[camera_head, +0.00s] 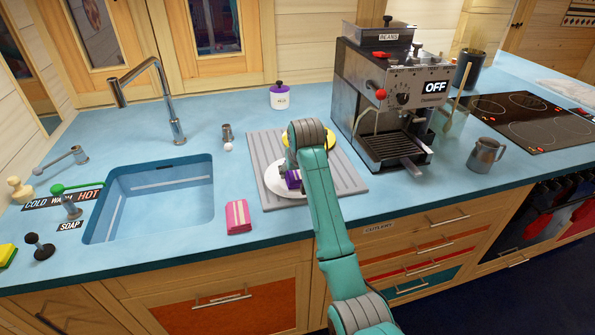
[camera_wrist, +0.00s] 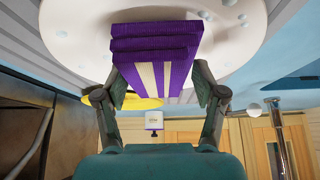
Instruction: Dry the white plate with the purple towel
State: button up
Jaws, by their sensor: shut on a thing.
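The white plate (camera_head: 272,181) lies on the grey ribbed drying mat (camera_head: 345,176). In the wrist view the plate (camera_wrist: 75,40) fills the upper part and carries several water drops. My gripper (camera_wrist: 158,90) is shut on the folded purple towel (camera_wrist: 155,45), which has white stripes. The towel is at the plate's surface; whether it touches cannot be told for certain. In the head view the towel (camera_head: 293,179) shows beside my arm, which hides part of the plate.
A yellow plate (camera_head: 329,140) lies behind on the mat. A pink striped cloth (camera_head: 238,216) lies at the counter's front. The sink (camera_head: 150,200) is left, the coffee machine (camera_head: 385,95) right. A small lidded jar (camera_head: 279,97) stands at the back.

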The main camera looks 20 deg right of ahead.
jog(key=shift+a, duration=0.85)
jog(key=shift+s+d, duration=0.1)
jog(key=shift+d, duration=2.15)
jog(key=shift+a, duration=2.2)
jog(key=shift+d+r, duration=0.1)
jog(key=shift+d, duration=2.1)
jog(key=shift+a, duration=2.2)
jog(key=shift+d, duration=2.2)
jog(key=shift+a, duration=1.1)
jog(key=shift+r, duration=0.15)
